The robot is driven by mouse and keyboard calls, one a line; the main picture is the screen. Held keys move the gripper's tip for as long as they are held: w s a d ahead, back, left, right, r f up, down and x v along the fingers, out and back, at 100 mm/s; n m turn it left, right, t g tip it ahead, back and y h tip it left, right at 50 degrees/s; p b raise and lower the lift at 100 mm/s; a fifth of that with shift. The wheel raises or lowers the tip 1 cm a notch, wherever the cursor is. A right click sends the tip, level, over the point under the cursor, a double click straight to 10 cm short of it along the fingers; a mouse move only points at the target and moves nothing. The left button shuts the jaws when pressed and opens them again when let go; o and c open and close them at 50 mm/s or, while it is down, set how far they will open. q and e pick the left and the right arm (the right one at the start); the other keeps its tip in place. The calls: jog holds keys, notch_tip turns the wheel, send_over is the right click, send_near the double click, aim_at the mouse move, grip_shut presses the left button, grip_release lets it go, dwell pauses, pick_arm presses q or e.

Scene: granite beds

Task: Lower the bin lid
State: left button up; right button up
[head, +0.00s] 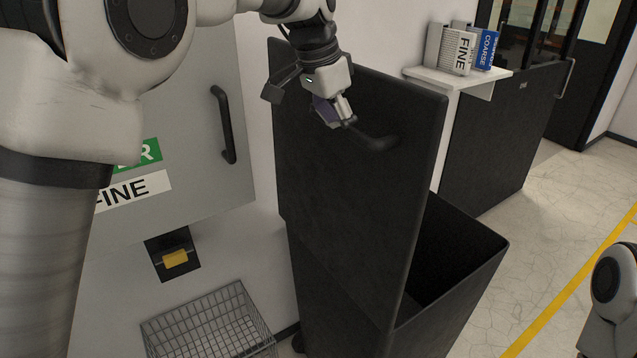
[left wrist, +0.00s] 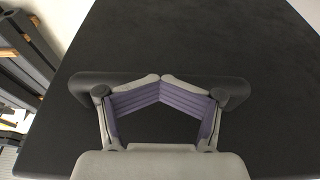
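The black bin (head: 455,280) stands at the centre right with its top open on the right side. Its black lid (head: 340,215) stands raised, steeply upright, and hides part of the bin. A dark bar handle (head: 375,142) is on the lid's face towards me. My left gripper (head: 343,120) is at this handle, with its fingertips together. In the left wrist view the purple-padded fingertips (left wrist: 161,79) meet in front of the handle (left wrist: 235,92), which runs out to both sides. I cannot tell whether they touch it. My right gripper is out of view.
A grey panel (head: 185,130) with its own handle is on the left wall, above a wire basket (head: 210,325). A white shelf (head: 455,78) with box files stands behind the bin, beside a black cabinet (head: 500,135).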

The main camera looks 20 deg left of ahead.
pick_arm(q)
jog(key=shift+s+a+r, duration=0.1)
jog(key=shift+s+a, duration=0.1)
jog(key=d+p+v, duration=0.1)
jog(key=v, duration=0.5)
jog(key=shift+a, duration=0.45)
jog(key=shift+w, duration=0.15)
jog(key=v, duration=1.2)
